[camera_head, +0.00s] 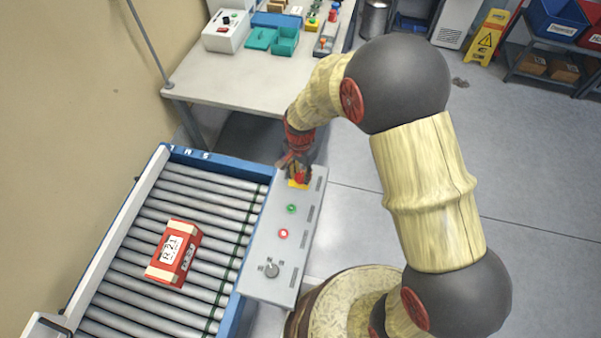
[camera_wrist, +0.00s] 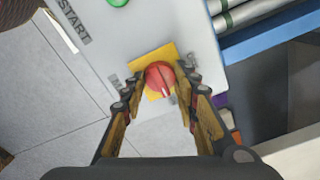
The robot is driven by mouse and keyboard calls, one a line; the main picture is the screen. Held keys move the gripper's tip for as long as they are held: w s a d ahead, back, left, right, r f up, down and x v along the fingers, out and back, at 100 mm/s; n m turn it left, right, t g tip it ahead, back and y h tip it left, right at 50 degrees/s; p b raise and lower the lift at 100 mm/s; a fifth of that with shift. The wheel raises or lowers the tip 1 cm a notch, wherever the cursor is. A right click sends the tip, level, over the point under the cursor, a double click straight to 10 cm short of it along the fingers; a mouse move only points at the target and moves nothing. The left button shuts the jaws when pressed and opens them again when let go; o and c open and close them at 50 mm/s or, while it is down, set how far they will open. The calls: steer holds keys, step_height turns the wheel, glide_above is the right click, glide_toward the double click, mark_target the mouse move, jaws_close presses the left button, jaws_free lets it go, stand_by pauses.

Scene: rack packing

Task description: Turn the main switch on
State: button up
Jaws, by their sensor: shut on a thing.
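The main switch (camera_head: 299,179) is a red rotary knob on a yellow plate at the far end of the grey control panel (camera_head: 258,240). In the wrist view the red knob (camera_wrist: 158,72) sits between the two fingers of my gripper (camera_wrist: 158,82), with a white mark pointing down toward the palm. My gripper (camera_head: 296,163) reaches down over the panel in the head view and is shut on the knob, one finger at each side. The gripper partly hides the switch in the head view. No ON or OFF marking is readable.
Nearer on the panel are a green button (camera_head: 291,209), a red button (camera_head: 283,233) and a dark selector knob (camera_head: 271,270). A roller conveyor (camera_head: 215,215) beside the panel carries a red and white box (camera_head: 173,253). A workbench (camera_head: 205,85) stands behind.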

mark_target(300, 175)
stand_by(0.3)
steer(key=o, duration=1.1)
steer(key=shift+o, duration=0.3)
step_height(300, 175, up, 12)
